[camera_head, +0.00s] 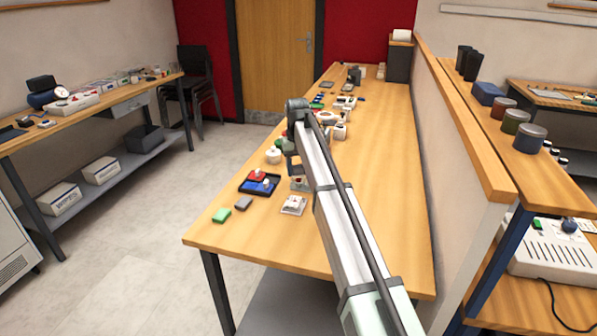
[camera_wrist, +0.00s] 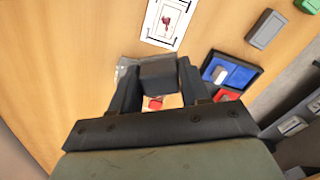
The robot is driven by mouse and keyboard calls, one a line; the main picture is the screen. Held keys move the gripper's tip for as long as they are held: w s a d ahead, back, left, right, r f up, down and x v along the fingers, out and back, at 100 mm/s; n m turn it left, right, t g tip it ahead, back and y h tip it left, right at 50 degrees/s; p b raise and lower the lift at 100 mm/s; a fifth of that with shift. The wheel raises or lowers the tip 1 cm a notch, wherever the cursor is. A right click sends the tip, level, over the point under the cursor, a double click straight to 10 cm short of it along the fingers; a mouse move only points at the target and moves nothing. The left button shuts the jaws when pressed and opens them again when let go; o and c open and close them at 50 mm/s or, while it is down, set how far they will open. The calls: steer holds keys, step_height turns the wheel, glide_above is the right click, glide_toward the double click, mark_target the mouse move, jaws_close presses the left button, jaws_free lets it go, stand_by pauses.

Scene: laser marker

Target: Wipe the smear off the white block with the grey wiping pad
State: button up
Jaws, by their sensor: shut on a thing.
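My gripper (camera_wrist: 157,86) is shut on a dark grey block-shaped pad (camera_wrist: 157,75), which shows between the two fingers in the wrist view. In the head view my gripper (camera_head: 292,167) hangs over the left part of the long table. A white piece with a dark red mark (camera_wrist: 168,20) lies ahead of the gripper, inside a pale area with black corner lines. It looks like the white block with its smear, and it also shows in the head view (camera_head: 293,203). The pad is apart from it. The pad's underside is hidden.
A black tray (camera_wrist: 244,88) with blue and red parts lies to the right in the wrist view. A grey block (camera_wrist: 265,28) and a green block (camera_head: 221,215) lie near the table's left edge. Something red (camera_wrist: 155,103) shows between the fingers. The table's right side is bare.

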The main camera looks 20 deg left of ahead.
mark_target(293, 205)
steer(key=m, duration=0.5)
steer(key=shift+m, duration=0.3)
steer(key=shift+f, duration=4.1)
steer(key=shift+s+f, duration=0.1)
steer(key=shift+s, duration=0.75)
steer(key=shift+c, duration=0.5)
steer(key=shift+s, duration=1.9)
steer(key=shift+w, duration=2.7)
steer(key=shift+w+r, duration=0.2)
steer(key=shift+r, duration=0.05)
steer(key=shift+s+r, duration=0.1)
steer(key=shift+r, duration=3.9)
